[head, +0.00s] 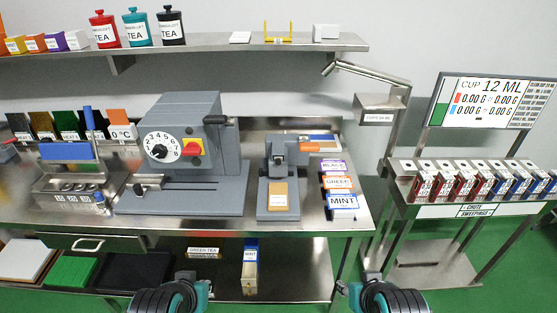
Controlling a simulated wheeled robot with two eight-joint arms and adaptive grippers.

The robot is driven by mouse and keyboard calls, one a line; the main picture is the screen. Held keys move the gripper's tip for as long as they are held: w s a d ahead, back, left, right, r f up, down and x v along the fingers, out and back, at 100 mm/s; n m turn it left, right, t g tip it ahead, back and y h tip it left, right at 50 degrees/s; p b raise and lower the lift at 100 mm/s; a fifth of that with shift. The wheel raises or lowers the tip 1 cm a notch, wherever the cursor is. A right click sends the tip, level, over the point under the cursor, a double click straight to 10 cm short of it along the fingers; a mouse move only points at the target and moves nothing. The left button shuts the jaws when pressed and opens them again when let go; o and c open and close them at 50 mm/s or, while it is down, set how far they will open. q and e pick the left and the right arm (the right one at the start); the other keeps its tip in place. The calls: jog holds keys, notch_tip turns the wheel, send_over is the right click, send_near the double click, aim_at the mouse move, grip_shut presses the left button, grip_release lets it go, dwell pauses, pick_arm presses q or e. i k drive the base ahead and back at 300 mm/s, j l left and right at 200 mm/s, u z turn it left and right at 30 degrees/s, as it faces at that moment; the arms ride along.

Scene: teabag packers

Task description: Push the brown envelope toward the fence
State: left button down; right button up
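A small tan-brown flat piece (279,196), which looks like the brown envelope, lies on the front base of a grey upright device (279,165) on the steel bench. Small print shows on its front part. No part is labelled as a fence; the device's upright body stands just behind the brown piece. My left gripper (197,279) is low at the bottom edge, left of the piece and well apart from it. My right gripper (357,283) is low at the bottom edge, right of the piece and also apart. Neither set of fingers shows clearly, and I see nothing held.
A large grey machine with a white dial (161,148) stands left of the device. Labelled packets, including a MINT one (343,203), lie to its right. A steel stand (479,211) holds several red and blue boxes at the far right. The bench's front edge lies before the device.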

aim_at(277, 193)
jog(key=i+j+z, duration=0.1)
jog(key=j+z, duration=0.25)
jog(key=j, duration=0.6)
jog(key=j+z, duration=0.3)
jog(key=j, duration=0.7)
